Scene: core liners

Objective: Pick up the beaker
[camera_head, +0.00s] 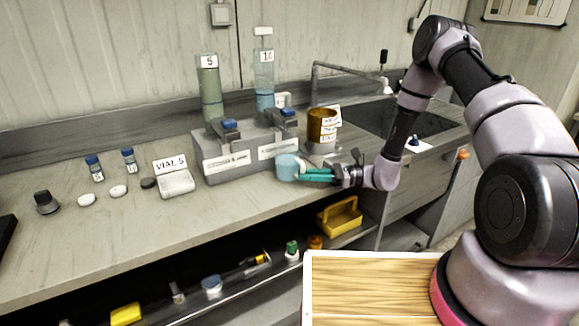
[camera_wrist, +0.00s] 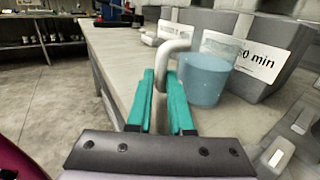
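The beaker (camera_head: 289,168) is a small light-blue cup at the front of the grey box on the bench. In the wrist view the beaker (camera_wrist: 205,80) is upright, with a pale curved handle towards me. My gripper (camera_head: 318,175) reaches it from the right in the head view. Its two teal fingers (camera_wrist: 161,80) are close together with the handle between them, and they look shut on it. The fingers' contact faces are largely hidden. The beaker's base appears at bench level; I cannot tell whether it touches.
The grey box (camera_head: 235,155) holds a green cylinder (camera_head: 210,90) and a blue one (camera_head: 264,80) behind the beaker. An amber jar (camera_head: 322,126) stands behind my gripper. A white "VIAL 5" stand (camera_head: 176,183) and small vials are at left. The front bench strip is clear.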

